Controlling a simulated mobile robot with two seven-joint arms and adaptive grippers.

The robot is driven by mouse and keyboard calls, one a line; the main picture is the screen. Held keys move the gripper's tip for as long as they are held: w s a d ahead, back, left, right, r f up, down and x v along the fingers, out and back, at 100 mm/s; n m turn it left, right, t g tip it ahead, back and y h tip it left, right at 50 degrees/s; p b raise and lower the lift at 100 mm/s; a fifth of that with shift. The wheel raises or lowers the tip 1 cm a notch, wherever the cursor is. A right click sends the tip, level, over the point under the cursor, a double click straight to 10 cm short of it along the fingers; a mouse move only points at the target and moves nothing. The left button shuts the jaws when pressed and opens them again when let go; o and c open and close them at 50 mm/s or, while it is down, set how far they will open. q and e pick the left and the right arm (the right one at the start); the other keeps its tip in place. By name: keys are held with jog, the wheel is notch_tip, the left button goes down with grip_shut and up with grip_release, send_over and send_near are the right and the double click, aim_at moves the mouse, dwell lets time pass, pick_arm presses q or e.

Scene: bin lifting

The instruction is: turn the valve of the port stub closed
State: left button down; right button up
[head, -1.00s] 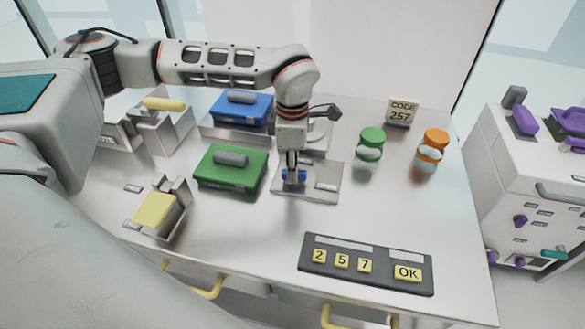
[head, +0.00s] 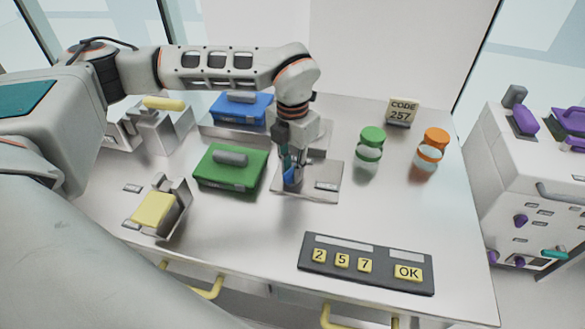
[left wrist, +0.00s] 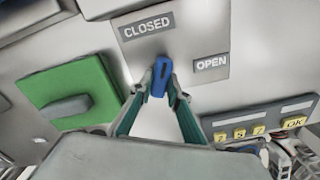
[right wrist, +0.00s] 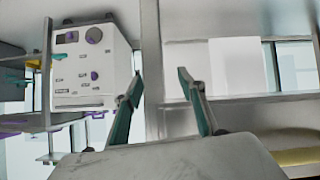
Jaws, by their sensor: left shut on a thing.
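The port stub's flat grey plate (head: 318,196) lies on the bench right of the green case, with a blue valve handle (head: 290,176) on it. My left gripper (head: 291,172) points down, shut on the handle. In the left wrist view the blue handle (left wrist: 162,76) sits between the fingertips, its far end pointing up the picture, nearer the direction of the CLOSED label (left wrist: 146,25) than the OPEN label (left wrist: 211,64). The gripper partly hides the handle in the head view. My right gripper (right wrist: 158,82) is open and empty, away from the plate; the head view does not show it.
A green case (head: 230,174) stands close left of the gripper, a blue case (head: 240,112) behind it. Green-lidded (head: 370,137) and orange-lidded (head: 436,137) jars stand right. A keypad (head: 366,284) lies at the front. The bench between plate and keypad is clear.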

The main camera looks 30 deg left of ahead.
pick_arm(q)
jog(key=n, duration=0.5)
jog(key=shift+n, duration=0.3)
dwell(0.4)
jog(key=c, duration=1.9)
grip_release()
notch_tip(320, 180, up, 12)
jog(key=shift+r, duration=0.1)
